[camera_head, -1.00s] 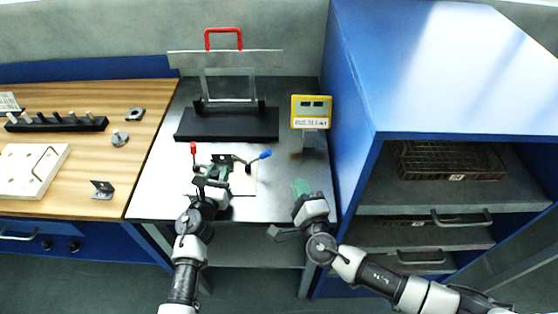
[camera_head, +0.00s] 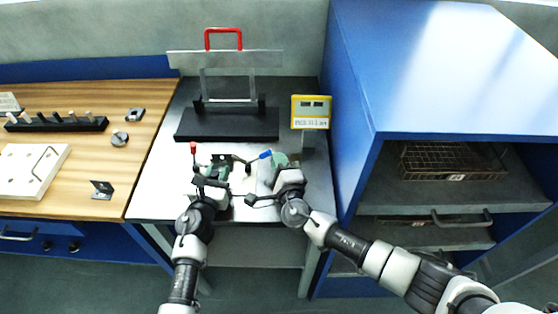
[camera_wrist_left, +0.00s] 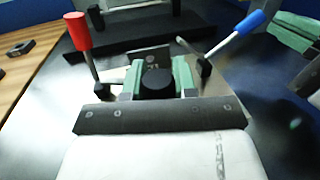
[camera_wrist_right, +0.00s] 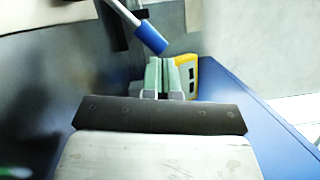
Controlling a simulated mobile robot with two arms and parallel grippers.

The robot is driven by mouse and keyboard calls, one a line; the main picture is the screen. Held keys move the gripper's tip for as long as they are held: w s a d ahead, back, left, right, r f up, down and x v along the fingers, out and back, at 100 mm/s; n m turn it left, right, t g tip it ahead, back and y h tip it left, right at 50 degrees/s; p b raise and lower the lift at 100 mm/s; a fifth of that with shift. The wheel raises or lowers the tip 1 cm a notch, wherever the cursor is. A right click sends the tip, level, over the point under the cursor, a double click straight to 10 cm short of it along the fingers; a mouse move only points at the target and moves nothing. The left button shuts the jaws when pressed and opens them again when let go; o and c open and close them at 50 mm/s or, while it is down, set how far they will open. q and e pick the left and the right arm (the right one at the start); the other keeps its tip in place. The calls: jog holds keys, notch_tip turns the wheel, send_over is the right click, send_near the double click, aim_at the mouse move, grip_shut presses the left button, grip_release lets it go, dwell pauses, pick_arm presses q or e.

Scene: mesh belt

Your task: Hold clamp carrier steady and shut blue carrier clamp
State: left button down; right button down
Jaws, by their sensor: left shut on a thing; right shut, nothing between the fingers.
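The clamp carrier (camera_wrist_left: 151,57) sits on the dark metal table with a red-handled lever (camera_head: 194,149) on its left and the blue-handled clamp lever (camera_head: 265,154) on its right. The blue lever slants up and outward to the right. My left gripper (camera_head: 218,172) is shut on the carrier's near part; its green fingers also show in the left wrist view (camera_wrist_left: 158,72). My right gripper (camera_head: 280,160) is shut and empty, just right of the blue handle. In the right wrist view, the blue handle (camera_wrist_right: 150,38) lies just beyond and left of the closed green fingertips (camera_wrist_right: 168,68); a small gap appears between them.
A black stand (camera_head: 228,124) with a metal frame and red handle is behind the carrier. A yellow display box (camera_head: 311,110) stands behind my right gripper. A blue cabinet (camera_head: 352,150) borders the table's right side. A wooden bench (camera_head: 95,150) adjoins the left.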

jog(key=shift+a+r, duration=0.3)
jog(key=shift+r, duration=0.2)
jog(key=shift+a+r, duration=0.55)
jog(key=shift+r, duration=0.15)
jog(key=a+r+n, duration=0.3)
jog(key=a, duration=0.2)
jog(key=shift+a+g, duration=0.4)
dwell(0.4)
dwell(0.5)
